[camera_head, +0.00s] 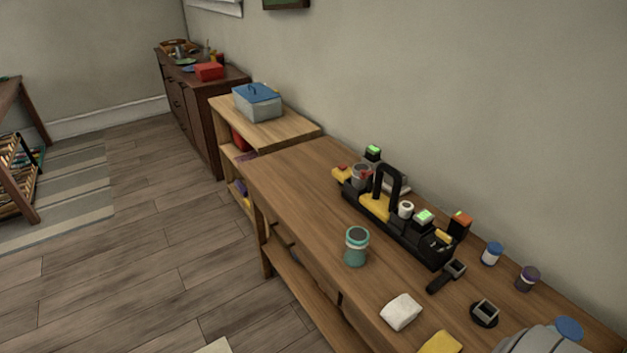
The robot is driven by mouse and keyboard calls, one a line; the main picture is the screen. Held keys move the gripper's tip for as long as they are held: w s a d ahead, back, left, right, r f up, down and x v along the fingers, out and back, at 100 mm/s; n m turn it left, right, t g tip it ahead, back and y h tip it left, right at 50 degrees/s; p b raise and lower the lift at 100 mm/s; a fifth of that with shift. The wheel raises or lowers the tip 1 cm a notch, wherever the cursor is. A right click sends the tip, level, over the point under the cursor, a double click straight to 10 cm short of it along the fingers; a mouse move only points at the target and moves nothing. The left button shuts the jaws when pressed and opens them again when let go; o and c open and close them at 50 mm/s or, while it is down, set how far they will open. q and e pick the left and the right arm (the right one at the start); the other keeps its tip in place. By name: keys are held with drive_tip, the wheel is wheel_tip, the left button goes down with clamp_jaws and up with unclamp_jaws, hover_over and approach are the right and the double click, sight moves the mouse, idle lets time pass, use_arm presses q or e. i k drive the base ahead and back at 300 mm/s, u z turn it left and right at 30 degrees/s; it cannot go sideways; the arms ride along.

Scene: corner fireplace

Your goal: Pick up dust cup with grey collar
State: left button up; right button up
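Two cup-like things show on the wooden workbench (300,185). One is a teal cup (356,247) with a dark top, standing upright near the bench's front edge. The other is a greyish cup (361,177) with some red on it, at the far left end of the black caddy (410,235). It is too small to tell whether its collar is grey, or whether it is in the caddy or behind it. Neither of my grippers is in view.
The caddy has a tall black handle and holds several small items. A white cloth (401,311), a yellow cloth (441,343), a blue-lidded jar (491,254), a purple-lidded jar (528,278) and a large grey object (540,342) lie nearby. The bench's left end is clear.

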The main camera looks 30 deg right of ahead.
sight(359, 183)
drive_tip(key=u, duration=0.1)
drive_tip(key=i, duration=1.7)
drive_tip(key=z, duration=3.05)
